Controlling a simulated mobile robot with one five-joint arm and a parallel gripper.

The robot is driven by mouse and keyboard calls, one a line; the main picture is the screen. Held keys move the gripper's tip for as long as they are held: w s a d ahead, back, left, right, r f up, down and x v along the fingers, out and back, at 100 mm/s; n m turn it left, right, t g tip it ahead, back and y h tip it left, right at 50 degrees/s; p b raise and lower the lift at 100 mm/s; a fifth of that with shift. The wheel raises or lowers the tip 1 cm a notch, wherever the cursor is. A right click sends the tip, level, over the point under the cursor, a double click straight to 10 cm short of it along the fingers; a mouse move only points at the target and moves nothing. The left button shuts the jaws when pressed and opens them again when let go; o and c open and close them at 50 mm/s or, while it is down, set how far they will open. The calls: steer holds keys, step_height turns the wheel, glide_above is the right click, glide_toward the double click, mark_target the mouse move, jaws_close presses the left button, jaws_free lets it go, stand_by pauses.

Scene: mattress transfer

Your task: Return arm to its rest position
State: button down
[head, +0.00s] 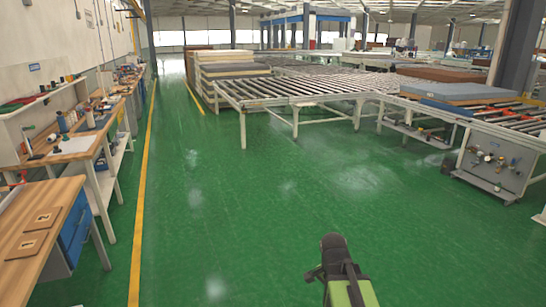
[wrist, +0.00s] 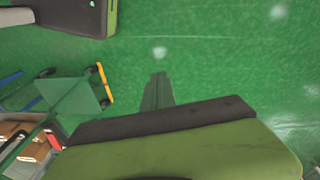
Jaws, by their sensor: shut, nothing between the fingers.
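My arm shows at the bottom of the head view as a dark link with green panels, low over the green floor. I cannot clearly make out its fingertips there. In the wrist view my gripper (wrist: 159,76) shows as two narrow dark fingers close together beyond the green and black wrist housing. The fingers are shut and hold nothing. Only green floor shows around the fingertips.
Wooden workbenches (head: 90,145) with tools line the left wall, beside a yellow floor line (head: 143,190). A roller conveyor (head: 290,92) bears a blue mattress (head: 455,92) at right. Stacked mattresses (head: 222,70) stand behind. A green cart (wrist: 70,95) shows in the wrist view. The middle floor is clear.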

steer(key=s+a+n+y, duration=0.1)
steer(key=a+n, duration=0.6)
steer(key=n, duration=0.5)
steer(key=shift+s+a, duration=0.15)
steer(key=shift+s, duration=0.25)
